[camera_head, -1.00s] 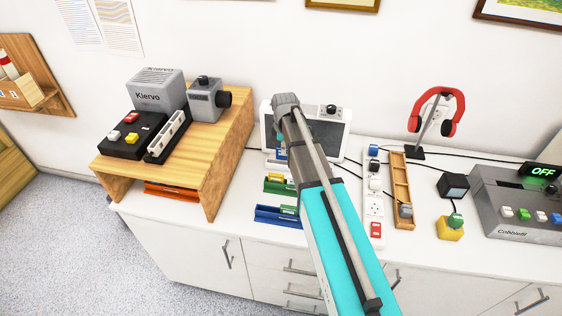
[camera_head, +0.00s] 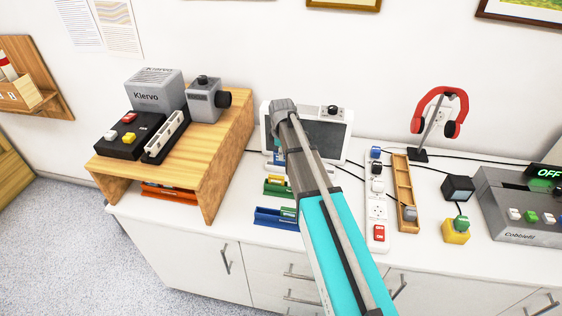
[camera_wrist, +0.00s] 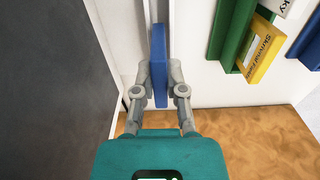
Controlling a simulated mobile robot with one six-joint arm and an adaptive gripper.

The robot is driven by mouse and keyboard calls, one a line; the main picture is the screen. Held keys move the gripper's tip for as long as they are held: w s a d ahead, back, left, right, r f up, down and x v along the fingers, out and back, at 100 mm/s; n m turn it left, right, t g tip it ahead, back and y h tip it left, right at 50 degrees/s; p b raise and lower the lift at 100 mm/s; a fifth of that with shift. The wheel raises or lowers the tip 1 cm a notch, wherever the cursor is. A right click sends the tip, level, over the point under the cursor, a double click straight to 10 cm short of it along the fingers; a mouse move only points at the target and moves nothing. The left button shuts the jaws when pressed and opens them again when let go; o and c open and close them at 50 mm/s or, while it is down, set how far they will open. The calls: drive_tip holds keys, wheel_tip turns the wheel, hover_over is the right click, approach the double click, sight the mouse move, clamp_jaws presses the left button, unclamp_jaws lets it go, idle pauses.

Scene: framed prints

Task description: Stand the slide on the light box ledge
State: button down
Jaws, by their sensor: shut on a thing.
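The light box (camera_head: 335,136) stands at the back of the white counter, with a white frame and dark screen. In the wrist view its dark panel (camera_wrist: 45,95) fills the left side, beside a pale frame and ledge strip (camera_wrist: 127,40). My gripper (camera_wrist: 160,82) is shut on a blue slide (camera_wrist: 158,42), which is seen edge-on beside that strip. I cannot tell whether the slide touches the ledge. In the head view my arm covers the left part of the light box and most of the gripper.
A green rack (camera_wrist: 232,30) holds a yellow-labelled slide (camera_wrist: 259,62), right of my gripper in the wrist view. A blue rack (camera_head: 275,219) stands nearer the counter front. A wooden shelf (camera_head: 231,145) is to the left. A power strip (camera_head: 377,210) and wooden tray (camera_head: 401,170) are to the right.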

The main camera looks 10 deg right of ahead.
drive_tip(key=shift+f+b, duration=0.65)
drive_tip(key=shift+f, duration=0.35)
drive_tip(key=shift+f, duration=0.1)
drive_tip(key=c, duration=0.7)
unclamp_jaws()
wheel_tip(320, 180, up, 12)
drive_tip(key=p, duration=1.2)
